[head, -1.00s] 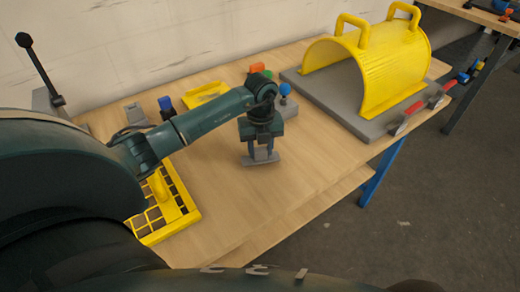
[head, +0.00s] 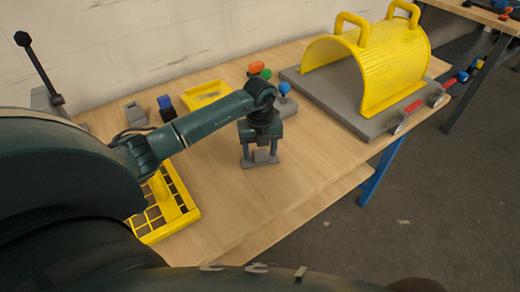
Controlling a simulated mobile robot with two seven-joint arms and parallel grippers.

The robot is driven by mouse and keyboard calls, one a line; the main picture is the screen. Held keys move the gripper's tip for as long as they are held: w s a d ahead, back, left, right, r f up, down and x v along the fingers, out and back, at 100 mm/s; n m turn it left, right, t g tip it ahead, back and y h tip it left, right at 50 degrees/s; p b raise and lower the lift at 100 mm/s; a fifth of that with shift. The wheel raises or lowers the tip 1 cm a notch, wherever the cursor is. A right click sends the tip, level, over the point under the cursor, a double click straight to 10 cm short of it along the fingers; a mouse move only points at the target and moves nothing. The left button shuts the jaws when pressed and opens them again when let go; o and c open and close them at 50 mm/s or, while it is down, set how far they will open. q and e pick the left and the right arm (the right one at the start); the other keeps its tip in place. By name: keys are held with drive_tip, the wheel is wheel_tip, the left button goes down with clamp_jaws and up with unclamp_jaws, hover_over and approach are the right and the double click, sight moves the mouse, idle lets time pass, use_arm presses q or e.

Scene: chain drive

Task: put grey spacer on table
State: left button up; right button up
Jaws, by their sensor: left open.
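The grey spacer (head: 261,157) is a small pale grey piece below my left gripper, at the bare wooden table top (head: 300,185). My left gripper (head: 260,152) points down over the middle of the table. Its fingers are open, one on either side of the spacer. I cannot tell whether a finger still touches it. The spacer's upper part is partly hidden by the gripper. My right gripper does not show.
A yellow guard (head: 375,65) with two handles stands on a grey plate (head: 325,100) at the back right. A yellow tray (head: 208,93), a blue knob (head: 285,88) and a yellow compartment frame (head: 185,222) are nearby. The table's front right is clear.

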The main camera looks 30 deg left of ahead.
sight(260, 152)
use_arm(q)
drive_tip(key=shift+r, duration=0.45)
wheel_tip(260, 152, up, 10)
drive_tip(key=r, duration=0.1)
drive_tip(key=s+d+f+m+h, duration=0.2)
drive_tip(key=d+f+h, duration=0.15)
drive_tip(key=d, duration=0.35)
drive_tip(key=s+d+f+m+h, duration=0.2)
drive_tip(key=s+d+h, duration=0.15)
drive_tip(key=d, duration=0.45)
drive_tip(key=s+d+r+n+t+h, duration=0.4)
drive_tip(key=d+r+n+t+h, duration=0.5)
drive_tip(key=d+h, duration=0.25)
drive_tip(key=a+f+n+t+y, duration=0.6)
drive_tip(key=n+t+y, duration=0.2)
drive_tip(key=n, duration=0.3)
drive_tip(key=s+a+f+n+g+y, duration=0.1)
drive_tip(key=s+f+n+g+y, duration=0.2)
drive_tip(key=f, duration=0.4)
drive_tip(key=s+a+f+n+g+y, duration=0.2)
drive_tip(key=s+f+n+g+y, duration=0.1)
drive_tip(key=s+f, duration=0.3)
drive_tip(key=shift+s+f+n+b, duration=0.25)
drive_tip(key=shift+f+n+b, duration=0.2)
drive_tip(key=shift+n, duration=0.35)
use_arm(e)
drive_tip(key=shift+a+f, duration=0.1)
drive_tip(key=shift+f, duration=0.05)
